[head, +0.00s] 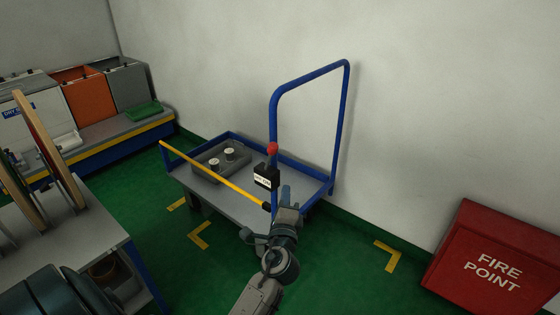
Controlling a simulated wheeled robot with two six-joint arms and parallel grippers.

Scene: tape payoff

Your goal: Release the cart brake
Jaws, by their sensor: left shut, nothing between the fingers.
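The cart (225,196) stands against the wall, with a flat grey deck and a tall blue push handle (311,82). A red knob (272,149) shows beside the handle's near post, just above a small black box (266,178) with a white label. The label's text is too small to read surely. My left gripper (287,192) is shut and empty. In the picture it is just below and to the right of the black box, near the cart's near right corner; I cannot tell whether it touches the cart. My right gripper is not in view.
A grey tray (222,158) with two small spools sits on the deck. A table with reels (40,155) stands at left, a red fire point box (495,265) at right.

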